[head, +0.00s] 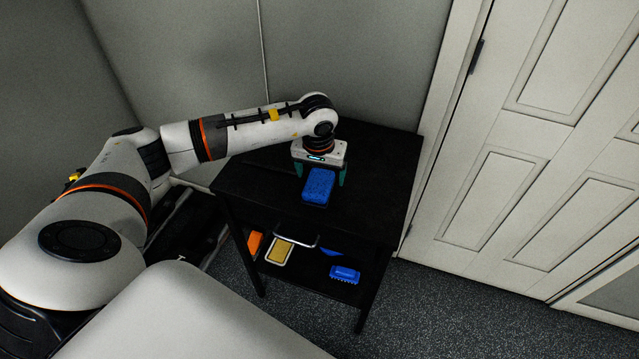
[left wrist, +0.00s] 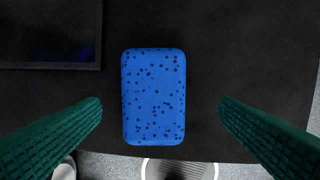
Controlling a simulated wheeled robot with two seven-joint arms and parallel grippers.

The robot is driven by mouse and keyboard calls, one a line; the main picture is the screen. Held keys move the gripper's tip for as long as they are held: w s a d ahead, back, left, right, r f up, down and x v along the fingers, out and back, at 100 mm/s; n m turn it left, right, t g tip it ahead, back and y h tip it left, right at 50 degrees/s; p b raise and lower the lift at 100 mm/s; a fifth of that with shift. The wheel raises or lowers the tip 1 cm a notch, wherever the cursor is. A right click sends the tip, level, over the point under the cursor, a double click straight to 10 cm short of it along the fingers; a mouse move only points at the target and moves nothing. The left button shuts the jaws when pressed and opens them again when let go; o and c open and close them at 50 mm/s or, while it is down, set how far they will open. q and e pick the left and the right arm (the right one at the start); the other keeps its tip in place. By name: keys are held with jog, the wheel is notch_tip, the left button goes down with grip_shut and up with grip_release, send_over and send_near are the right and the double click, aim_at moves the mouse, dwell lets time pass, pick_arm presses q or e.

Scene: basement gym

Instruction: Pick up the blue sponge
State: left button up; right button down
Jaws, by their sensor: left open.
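The blue sponge (head: 318,186) lies on top of the black table (head: 376,185), near its front edge. In the left wrist view the sponge (left wrist: 154,97) is a rounded blue block with dark specks, lying lengthwise up the picture. My left gripper (head: 322,178) is above the table at the sponge, pointing down. Its green fingers are open, one on each side of the sponge, with a gap on both sides in the left wrist view (left wrist: 160,112). Whether the fingertips reach down to the sponge's height is hard to tell. My right gripper is not in view.
The lower shelf holds an orange thing (head: 254,244), a yellow sponge-like block (head: 281,252) and a blue brush-like thing (head: 344,274). Walls stand behind, a white door (head: 545,130) at right.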

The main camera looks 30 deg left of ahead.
aim_at(319, 182)
pick_arm(q)
jog(key=f, duration=0.1)
jog(key=f+p, duration=0.1)
jog(key=f, duration=0.1)
jog(key=shift+w+a+f, duration=0.15)
jog(key=shift+a+f, duration=0.15)
jog(key=shift+a, duration=0.1)
jog(key=shift+w+f, duration=0.1)
jog(key=shift+f, duration=0.4)
jog(key=c, duration=1.1)
jog(key=shift+o, duration=0.2)
jog(key=shift+r+b, duration=0.85)
jog(key=shift+r, duration=4.2)
